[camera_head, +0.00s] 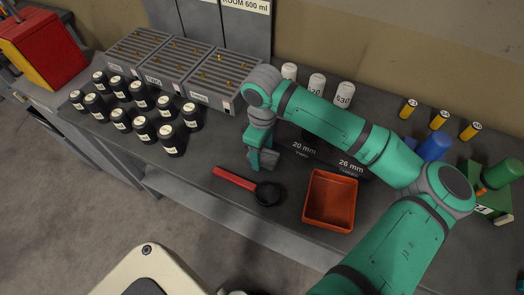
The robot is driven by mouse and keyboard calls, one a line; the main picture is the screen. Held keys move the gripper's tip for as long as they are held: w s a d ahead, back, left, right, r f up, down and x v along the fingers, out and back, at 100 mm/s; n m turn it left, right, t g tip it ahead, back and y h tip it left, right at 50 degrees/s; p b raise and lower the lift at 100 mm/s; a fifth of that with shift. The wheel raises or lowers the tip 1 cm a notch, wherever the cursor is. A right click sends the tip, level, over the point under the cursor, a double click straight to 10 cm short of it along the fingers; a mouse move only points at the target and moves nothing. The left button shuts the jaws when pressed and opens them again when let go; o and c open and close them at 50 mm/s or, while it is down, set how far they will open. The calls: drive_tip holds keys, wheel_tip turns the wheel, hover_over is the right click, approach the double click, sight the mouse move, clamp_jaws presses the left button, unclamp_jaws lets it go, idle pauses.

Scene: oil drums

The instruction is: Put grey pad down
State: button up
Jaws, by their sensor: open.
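My gripper (262,157) is at the end of the teal arm, pointing down over the middle of the bench. It is open. A small grey block, which looks like the grey pad (268,159), shows at the fingertips. I cannot tell whether it rests on the bench or touches a finger. Part of it is hidden by the gripper.
A red-handled black ladle (247,186) and an orange tray (330,201) lie in front on the bench (205,190). Several black jars (145,130) stand left, with grey slotted racks (180,68) behind. White-topped cylinders (316,84) and dark labelled blocks (320,154) sit near my arm.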

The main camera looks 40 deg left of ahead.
sight(263, 153)
wheel_tip(263, 153, up, 12)
drive_tip(key=shift+f, duration=0.2)
drive_tip(key=shift+s, duration=0.1)
idle(0.4)
